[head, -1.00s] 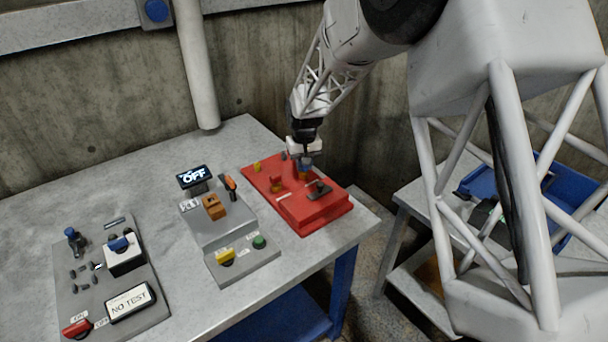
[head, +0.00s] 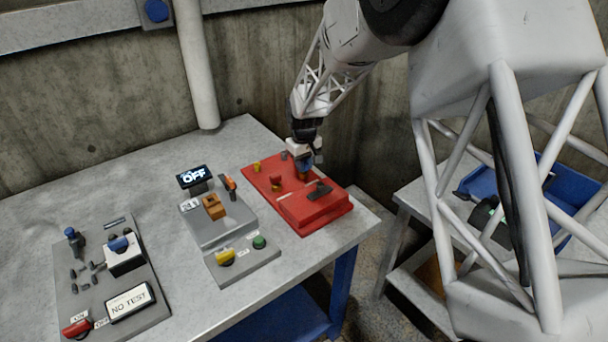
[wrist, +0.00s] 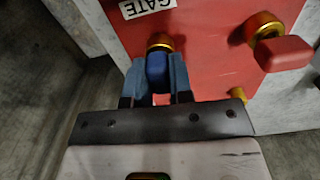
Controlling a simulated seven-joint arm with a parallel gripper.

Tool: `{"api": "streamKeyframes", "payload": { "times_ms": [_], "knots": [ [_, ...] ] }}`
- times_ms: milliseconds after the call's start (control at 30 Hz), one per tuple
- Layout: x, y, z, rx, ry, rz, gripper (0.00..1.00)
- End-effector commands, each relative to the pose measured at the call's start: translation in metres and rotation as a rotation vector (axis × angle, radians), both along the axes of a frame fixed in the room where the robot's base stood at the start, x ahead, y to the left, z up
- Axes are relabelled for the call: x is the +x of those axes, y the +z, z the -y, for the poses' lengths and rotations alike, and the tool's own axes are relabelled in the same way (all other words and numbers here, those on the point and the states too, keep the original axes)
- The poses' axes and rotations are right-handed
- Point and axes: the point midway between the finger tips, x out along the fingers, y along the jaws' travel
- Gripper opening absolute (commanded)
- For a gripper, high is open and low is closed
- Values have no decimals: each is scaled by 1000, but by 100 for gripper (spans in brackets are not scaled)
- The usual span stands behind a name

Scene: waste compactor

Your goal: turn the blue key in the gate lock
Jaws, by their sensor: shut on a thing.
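The blue key (wrist: 157,66) stands in the brass gate lock (wrist: 160,42), next to a white GATE label (wrist: 147,7) that appears upside down in the wrist view. My gripper (wrist: 156,82) is shut on the key, with one blue finger along each side of it. In the head view, my gripper (head: 303,161) is low over the back right part of the red panel (head: 315,210). There the key and lock are largely hidden by the fingers.
A red key (wrist: 286,53) in another brass lock is close to the right of my fingers in the wrist view. A black handle (head: 319,190) lies on the panel's raised front block. A grey control box (head: 222,220) stands left of the panel.

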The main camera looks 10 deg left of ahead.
Motion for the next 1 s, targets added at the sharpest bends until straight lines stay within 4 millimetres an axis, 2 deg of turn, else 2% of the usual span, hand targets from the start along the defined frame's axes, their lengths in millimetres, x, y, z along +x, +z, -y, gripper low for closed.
{"api": "streamKeyframes", "payload": {
  "times_ms": [933, 967, 1000],
  "knots": [
    [-1, -4, 0, -1, 36, -4, 2],
    [-1, -4, 0, -1, 36, -4, 25],
    [-1, -4, 0, -1, 36, -4, 31]
  ]
}}
